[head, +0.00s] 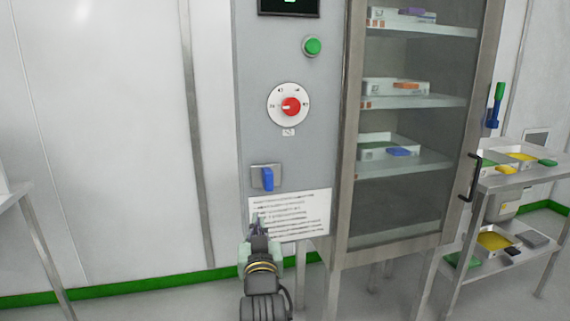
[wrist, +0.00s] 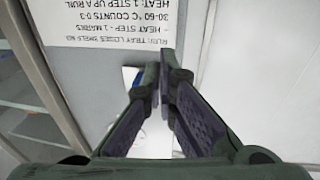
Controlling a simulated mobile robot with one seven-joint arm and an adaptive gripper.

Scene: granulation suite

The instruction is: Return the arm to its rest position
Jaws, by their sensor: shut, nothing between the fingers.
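My gripper (head: 259,226) is in front of the lower part of the grey control panel (head: 262,100), over the lower left of a printed label (head: 300,215). In the wrist view my gripper (wrist: 163,65) has its two dark fingers close together with nothing held between them. The label (wrist: 110,22) appears upside down there, beyond the fingertips. Something blue and white, partly hidden behind the fingers, shows in the wrist view. My arm reaches up from the bottom of the head view.
The panel has a blue switch (head: 267,179), a red-centred dial (head: 290,106) and a green button (head: 312,46). A glass-fronted cabinet (head: 345,150) with trays stands to the right. A steel cart (head: 515,178) is far right. A table edge (head: 14,196) is at left.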

